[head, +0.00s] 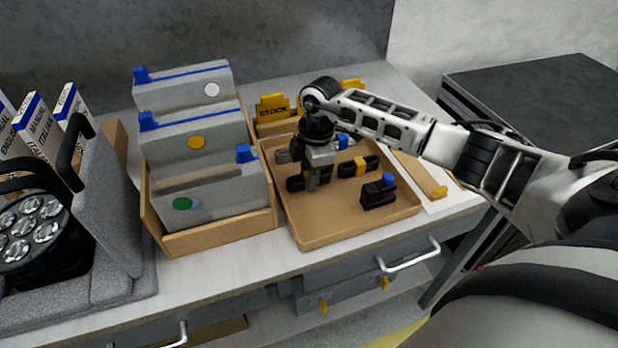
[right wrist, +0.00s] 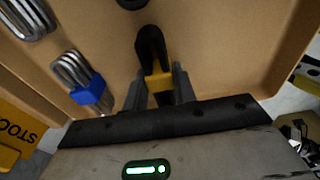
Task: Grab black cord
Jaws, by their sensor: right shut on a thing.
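My right gripper (head: 317,184) is low over the tan tray and shut on a black cord (head: 294,184), a coiled bundle. In the right wrist view the cord (right wrist: 150,47) runs between the two fingers, with a yellow band around it. The gripper hides its middle in the head view. I cannot tell whether it touches the tray floor. A second black cord (head: 347,169) with a yellow band lies just right of the gripper. My left gripper is not in view.
The tray (head: 330,235) also holds grey cords (right wrist: 70,70) and a black piece with a blue top (head: 378,192). A box of grey dividers (head: 215,240) stands close left. A yellow STOCK sign (head: 271,107) is behind. A grey case with a lamp (head: 45,240) is far left.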

